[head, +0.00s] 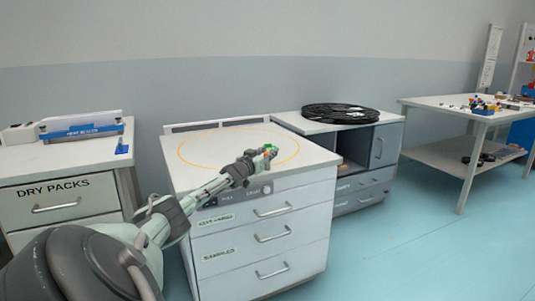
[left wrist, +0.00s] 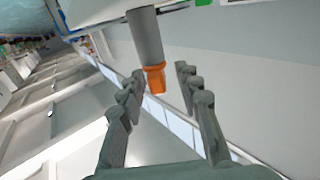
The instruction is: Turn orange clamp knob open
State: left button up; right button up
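The orange clamp knob (left wrist: 154,80) sits on the end of a grey cylinder (left wrist: 147,37) in the left wrist view. My left gripper (left wrist: 160,74) is open, with one finger on each side of the knob. Gaps show between the fingers and the knob, so I see no grip. In the head view my left gripper (head: 257,157) is at the front top edge of the middle cabinet (head: 205,165), beside a small green part (head: 270,147). The knob is too small there to make out clearly. My right gripper is in neither view.
An orange circle is marked on the cabinet top. A black reel (head: 340,113) lies on the cabinet to the right. A drawer unit labelled DRY PACKS (head: 58,195) stands at the left. A table with small parts (head: 450,102) stands far right. Open floor lies at front right.

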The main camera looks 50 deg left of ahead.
pick_arm(q)
jog(key=shift+s+d+f, duration=0.1)
jog(key=shift+s+f, duration=0.05)
jog(key=shift+s+d+f, duration=0.2)
jog(key=shift+s+d, duration=0.1)
jog(key=shift+s, duration=0.2)
jog(key=v, duration=1)
jog(key=shift+s+r, duration=0.3)
